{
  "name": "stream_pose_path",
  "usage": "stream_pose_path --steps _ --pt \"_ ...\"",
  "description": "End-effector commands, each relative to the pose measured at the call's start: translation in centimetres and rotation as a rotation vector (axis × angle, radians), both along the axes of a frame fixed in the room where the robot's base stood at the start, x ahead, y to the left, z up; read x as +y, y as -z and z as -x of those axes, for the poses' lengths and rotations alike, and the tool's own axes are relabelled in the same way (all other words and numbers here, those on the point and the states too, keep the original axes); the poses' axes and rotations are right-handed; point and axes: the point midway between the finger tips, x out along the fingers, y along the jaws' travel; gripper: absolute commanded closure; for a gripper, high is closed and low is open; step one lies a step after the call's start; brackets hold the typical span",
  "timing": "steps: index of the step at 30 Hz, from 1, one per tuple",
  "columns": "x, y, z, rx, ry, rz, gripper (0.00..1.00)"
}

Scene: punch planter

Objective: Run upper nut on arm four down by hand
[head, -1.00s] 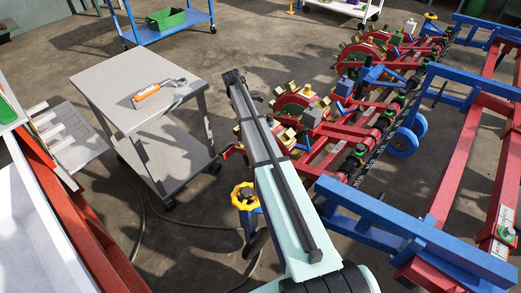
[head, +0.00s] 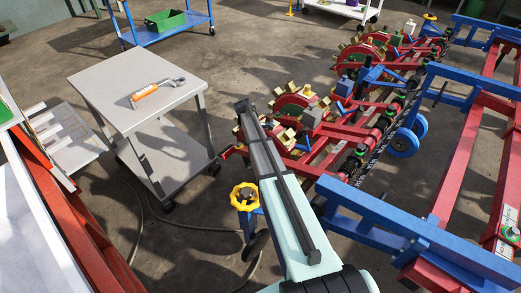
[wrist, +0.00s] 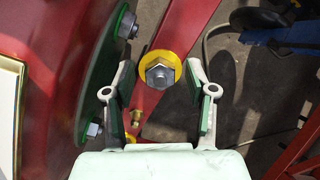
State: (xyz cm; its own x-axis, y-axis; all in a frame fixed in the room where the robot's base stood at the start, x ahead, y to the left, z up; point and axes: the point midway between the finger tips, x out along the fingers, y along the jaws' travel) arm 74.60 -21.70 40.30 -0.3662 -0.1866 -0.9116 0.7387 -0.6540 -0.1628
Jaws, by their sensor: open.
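In the wrist view, a silver hex nut (wrist: 160,75) sits on a yellow round washer or collar (wrist: 174,58) on a red arm (wrist: 185,25). My gripper (wrist: 159,65) is open, with one finger on each side of the nut and a gap to it on both sides. The nut is seen nearly end-on, between the fingertips. Whether the fingers are level with it in depth I cannot tell. In the head view my own arm reaches to the red planter units (head: 300,105), and my gripper is hidden there.
In the wrist view a red drum with a green ring (wrist: 100,75) and bolts stands close to the left finger. A small brass fitting (wrist: 136,118) sits below the nut. In the head view a grey cart (head: 135,85) carries an orange-handled wrench (head: 150,92); blue frame bars (head: 400,225) lie right.

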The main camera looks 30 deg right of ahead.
Motion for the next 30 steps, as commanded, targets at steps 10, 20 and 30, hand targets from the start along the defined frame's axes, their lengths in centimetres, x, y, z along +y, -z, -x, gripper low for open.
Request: stream_pose_path --steps 10,20,30 --pt "0.01 -0.02 0.0 0.0 0.0 0.0 1.0" --pt "0.01 -0.07 0.0 -0.001 0.014 0.004 1.0" --pt "0.03 -0.33 0.01 -0.022 0.158 0.055 1.0"
